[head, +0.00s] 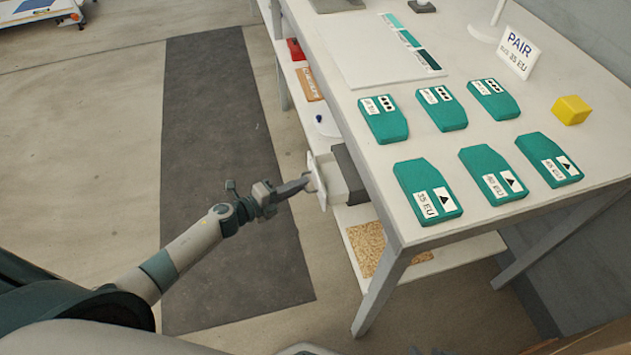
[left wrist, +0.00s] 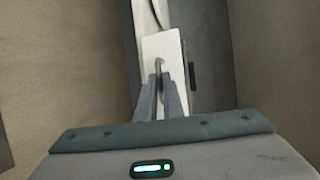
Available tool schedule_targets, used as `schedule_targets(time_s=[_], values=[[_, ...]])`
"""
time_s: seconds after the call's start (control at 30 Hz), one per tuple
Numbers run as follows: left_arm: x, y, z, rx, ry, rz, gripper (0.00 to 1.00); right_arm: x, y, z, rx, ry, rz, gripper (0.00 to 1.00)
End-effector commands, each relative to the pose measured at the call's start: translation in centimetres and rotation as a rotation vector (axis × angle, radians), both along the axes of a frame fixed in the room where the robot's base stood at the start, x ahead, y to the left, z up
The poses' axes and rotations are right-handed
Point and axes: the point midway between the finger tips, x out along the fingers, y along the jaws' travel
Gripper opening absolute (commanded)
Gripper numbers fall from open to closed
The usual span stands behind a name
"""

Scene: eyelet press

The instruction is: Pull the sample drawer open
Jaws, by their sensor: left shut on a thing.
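The sample drawer (head: 317,181) has a white front and sits under the near left part of the white table. Its pale body shows between the front and a dark grey housing (head: 351,174), so it stands partly out. My left gripper (head: 305,183) reaches the front from the left. In the left wrist view my left gripper (left wrist: 161,92) has its fingers shut on a thin grey curved handle (left wrist: 158,66) on the white front (left wrist: 172,50). The fingers hide part of the handle. My right gripper is not in view.
Several teal pads (head: 428,191) with labels, a yellow block (head: 570,110) and a PAIR sign (head: 517,52) are on the table (head: 385,215). A lower shelf holds a cork-like sheet (head: 366,247). The floor over the dark mat (head: 225,130) left of the drawer is clear.

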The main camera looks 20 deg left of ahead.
Motion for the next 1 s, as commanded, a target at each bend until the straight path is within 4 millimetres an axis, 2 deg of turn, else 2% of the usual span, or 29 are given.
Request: schedule_targets(time_s=[0.03,0.13,0.3,0.57,0.6,0.67,1.0], values=[[-1.1,1.5,-0.4,0.005,0.005,0.002,0.00,0.1,0.1,-0.2,0.003,-0.005,0.001,0.31],[-2.5,3.5,-0.4,0.003,0.005,0.001,0.00,0.2,0.4,-0.2,0.010,-0.014,0.003,0.31],[-3.6,5.2,-0.2,0.002,0.002,0.000,0.00,0.4,0.8,0.1,0.022,-0.035,0.005,0.31],[-3.6,5.2,-0.1,0.002,0.001,0.000,0.00,0.4,0.8,0.2,0.023,-0.036,0.006,0.31],[-3.6,5.2,-0.1,0.002,0.001,0.000,0.12,0.4,0.8,0.2,0.023,-0.035,0.006,0.31],[-3.6,5.2,-0.1,0.002,0.001,0.000,0.26,0.4,0.8,0.2,0.023,-0.035,0.006,0.31],[-3.6,5.2,0.0,0.001,0.000,0.000,0.26,0.4,0.8,0.1,0.022,-0.033,0.005,0.31]])
